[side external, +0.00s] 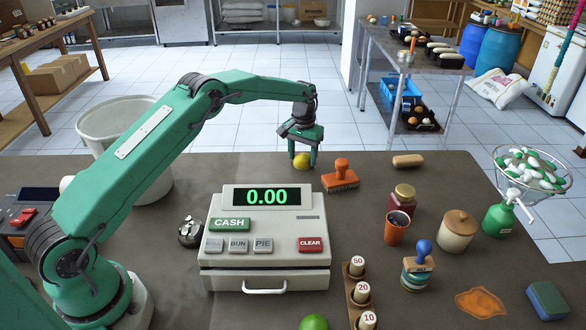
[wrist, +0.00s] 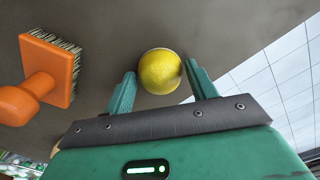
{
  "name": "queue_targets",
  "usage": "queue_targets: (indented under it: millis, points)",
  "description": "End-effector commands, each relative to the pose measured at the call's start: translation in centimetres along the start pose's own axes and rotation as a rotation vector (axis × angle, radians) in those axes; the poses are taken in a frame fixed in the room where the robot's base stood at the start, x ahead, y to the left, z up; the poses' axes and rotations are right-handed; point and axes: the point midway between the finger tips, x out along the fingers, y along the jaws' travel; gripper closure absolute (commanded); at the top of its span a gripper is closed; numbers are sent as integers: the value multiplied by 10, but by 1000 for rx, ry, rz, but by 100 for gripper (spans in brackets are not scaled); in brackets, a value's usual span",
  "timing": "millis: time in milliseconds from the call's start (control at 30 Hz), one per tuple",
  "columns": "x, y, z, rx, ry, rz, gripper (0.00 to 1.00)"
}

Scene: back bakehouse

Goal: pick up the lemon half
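The lemon half (side external: 302,161) is a small yellow dome on the brown table, near its far edge. In the wrist view the lemon half (wrist: 160,71) lies just beyond and between the tips of my fingers. My gripper (side external: 303,160) points down at it from above in the side view. In the wrist view my gripper (wrist: 160,82) is open, with a finger on each side and dark gaps between them and the lemon half. The side view partly hides the lemon half's edges behind the fingers.
An orange-handled brush (side external: 341,178) stands close to the right of the lemon half; it also shows in the wrist view (wrist: 48,75). A cash register (side external: 265,235) stands in front. The table's far edge is just behind the lemon half. A wooden-looking roll (side external: 408,161) lies further right.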

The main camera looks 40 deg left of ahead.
Motion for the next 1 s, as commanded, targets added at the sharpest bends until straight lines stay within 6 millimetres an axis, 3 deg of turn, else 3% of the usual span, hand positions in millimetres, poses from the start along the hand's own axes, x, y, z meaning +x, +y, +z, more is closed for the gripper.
queue_targets:
  millis: [33, 133, 167, 567, 1000]
  points:
    - [0, 0, 0, 0, 0, 0, 54]
    - [0, 0, 0, 0, 0, 0, 73]
    - [0, 0, 0, 0, 0, 0, 74]
    - [-5, 0, 0, 0, 2, 0, 74]
    - [-47, 7, 4, 2, 1, 0, 74]
